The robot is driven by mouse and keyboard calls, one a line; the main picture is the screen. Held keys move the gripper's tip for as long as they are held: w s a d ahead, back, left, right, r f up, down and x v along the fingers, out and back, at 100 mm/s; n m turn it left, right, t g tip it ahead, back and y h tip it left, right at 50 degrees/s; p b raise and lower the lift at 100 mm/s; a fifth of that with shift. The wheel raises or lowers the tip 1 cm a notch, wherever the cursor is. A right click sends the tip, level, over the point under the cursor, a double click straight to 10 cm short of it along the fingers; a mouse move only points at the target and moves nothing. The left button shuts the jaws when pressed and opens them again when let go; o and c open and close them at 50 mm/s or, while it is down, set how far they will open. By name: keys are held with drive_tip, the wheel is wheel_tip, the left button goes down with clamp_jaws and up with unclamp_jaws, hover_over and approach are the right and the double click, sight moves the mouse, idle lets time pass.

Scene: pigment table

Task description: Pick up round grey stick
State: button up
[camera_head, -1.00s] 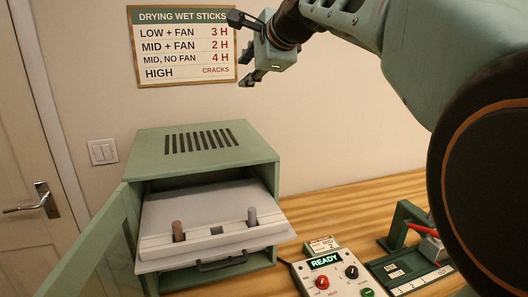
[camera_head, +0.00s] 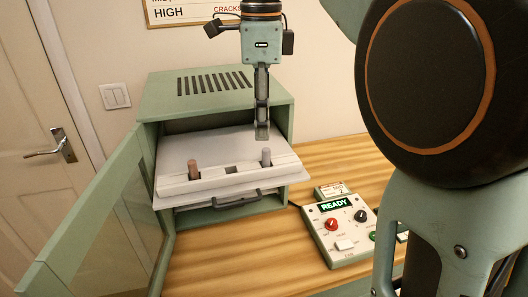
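The round grey stick (camera_head: 266,157) stands upright in the right end of a pale holder on the pulled-out white tray (camera_head: 225,148). My gripper (camera_head: 262,132) points straight down just above and slightly behind it in the picture, apparently not holding it. Its fingers are seen edge-on, one behind the other, so the gap between them is hidden. A reddish-brown stick (camera_head: 193,169) stands at the left end of the same holder.
The green drying cabinet (camera_head: 190,95) has its glass door (camera_head: 105,225) swung open to the left. A control box (camera_head: 340,232) reading READY stands on the wooden table (camera_head: 235,262) to the right. My arm covers the right side of the view.

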sight(266, 149)
wheel_tip(266, 149, down, 3)
drive_tip(key=shift+r, duration=0.1)
drive_tip(key=f, duration=0.3)
drive_tip(key=d+f+b, duration=0.1)
drive_tip(key=f, duration=0.1)
drive_tip(key=shift+w, duration=0.2)
drive_tip(key=shift+c, duration=0.2)
clamp_jaws()
